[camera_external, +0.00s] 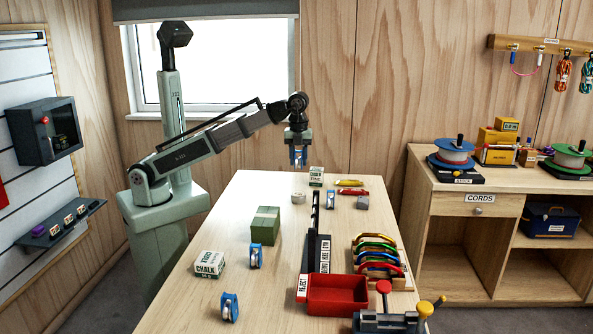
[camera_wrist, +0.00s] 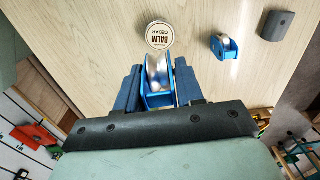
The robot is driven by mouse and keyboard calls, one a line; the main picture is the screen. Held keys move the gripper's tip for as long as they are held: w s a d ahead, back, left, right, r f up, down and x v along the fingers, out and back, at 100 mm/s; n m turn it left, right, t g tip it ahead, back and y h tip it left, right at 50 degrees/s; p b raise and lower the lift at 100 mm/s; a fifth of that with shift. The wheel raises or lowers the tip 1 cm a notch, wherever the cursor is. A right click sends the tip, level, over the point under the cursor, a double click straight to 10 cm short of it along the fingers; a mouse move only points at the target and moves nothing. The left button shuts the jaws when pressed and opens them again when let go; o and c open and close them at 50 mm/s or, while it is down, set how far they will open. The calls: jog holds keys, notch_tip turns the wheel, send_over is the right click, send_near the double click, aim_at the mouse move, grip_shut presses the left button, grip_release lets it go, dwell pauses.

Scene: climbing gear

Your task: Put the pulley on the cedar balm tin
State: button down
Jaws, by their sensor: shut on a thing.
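My gripper (camera_external: 298,160) is shut on a blue pulley with a silver wheel (camera_wrist: 157,80), held above the table at its far end. In the wrist view the pulley sits between my two fingers. The cedar balm tin (camera_wrist: 159,36), small and round with a pale lid reading "BALM CEDAR", stands on the table just beyond the held pulley in the wrist view. In the outside view the tin (camera_external: 298,197) stands below my gripper, with a clear gap between. The tin's top shows nothing on it; the pulley's edge comes close to its lid in the wrist view.
Another blue pulley (camera_wrist: 225,46) and a grey block (camera_wrist: 277,25) lie right of the tin. A chalk box (camera_external: 316,176) stands behind it. More pulleys (camera_external: 255,256), a green box (camera_external: 265,226), a red tray (camera_external: 337,294) and coloured carabiners (camera_external: 378,254) are nearer the front.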

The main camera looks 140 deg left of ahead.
jog(key=shift+f, duration=4.9)
jog(key=shift+f, duration=0.15)
jog(key=c, duration=0.7)
grip_release()
jog(key=shift+r, duration=3.95)
